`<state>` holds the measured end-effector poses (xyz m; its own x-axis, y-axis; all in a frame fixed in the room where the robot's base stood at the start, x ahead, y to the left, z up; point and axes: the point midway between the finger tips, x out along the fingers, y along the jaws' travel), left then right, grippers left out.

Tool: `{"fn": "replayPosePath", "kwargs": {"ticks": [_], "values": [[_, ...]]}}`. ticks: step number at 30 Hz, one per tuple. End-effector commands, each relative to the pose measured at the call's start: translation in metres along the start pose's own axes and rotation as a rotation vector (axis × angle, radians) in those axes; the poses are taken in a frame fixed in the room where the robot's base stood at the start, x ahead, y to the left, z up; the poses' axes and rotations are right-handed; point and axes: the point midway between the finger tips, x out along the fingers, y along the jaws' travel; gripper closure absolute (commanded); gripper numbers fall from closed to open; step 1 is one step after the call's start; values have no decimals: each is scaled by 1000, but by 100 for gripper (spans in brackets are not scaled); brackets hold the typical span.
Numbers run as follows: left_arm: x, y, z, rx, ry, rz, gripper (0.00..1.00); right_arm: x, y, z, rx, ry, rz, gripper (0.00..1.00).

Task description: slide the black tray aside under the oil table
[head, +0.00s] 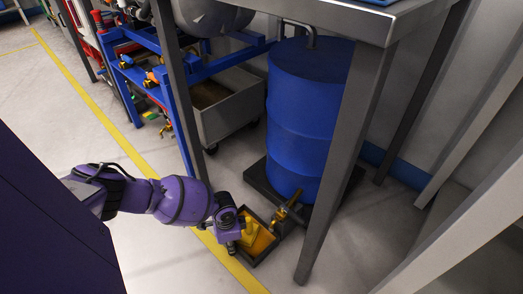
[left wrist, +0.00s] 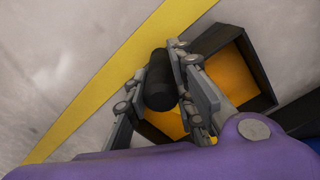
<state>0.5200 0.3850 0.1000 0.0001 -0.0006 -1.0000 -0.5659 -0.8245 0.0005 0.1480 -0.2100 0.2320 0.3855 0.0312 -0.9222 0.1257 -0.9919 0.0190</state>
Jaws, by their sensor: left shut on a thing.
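The black tray (head: 266,255) is a shallow square box on the floor with orange-yellow oil (head: 262,240) in it. It lies in front of the blue drum (head: 300,120), beneath the front edge of the oil table (head: 345,22). My left gripper (head: 230,240) is low at the tray's left side. In the left wrist view, the left fingers (left wrist: 160,85) close around a dark round bar (left wrist: 159,80) beside the tray (left wrist: 262,72). The bar looks like the tray's handle; its join to the tray is hidden. My right gripper is in neither view.
A brass tap (head: 287,210) sits low on the drum, close to the tray's right corner. A table leg (head: 330,190) stands right of the tray, another (head: 182,100) behind left. A grey bin (head: 225,115) stands behind. Floor left, beyond the yellow line (head: 110,125), is clear.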

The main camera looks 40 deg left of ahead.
Motion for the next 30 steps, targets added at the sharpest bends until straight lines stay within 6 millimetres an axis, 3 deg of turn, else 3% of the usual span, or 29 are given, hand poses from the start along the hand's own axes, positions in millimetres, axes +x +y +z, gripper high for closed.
{"fn": "replayPosePath", "kwargs": {"ticks": [30], "values": [[1, -39, 23, -1, -3, -2, 100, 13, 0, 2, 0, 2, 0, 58]]}}
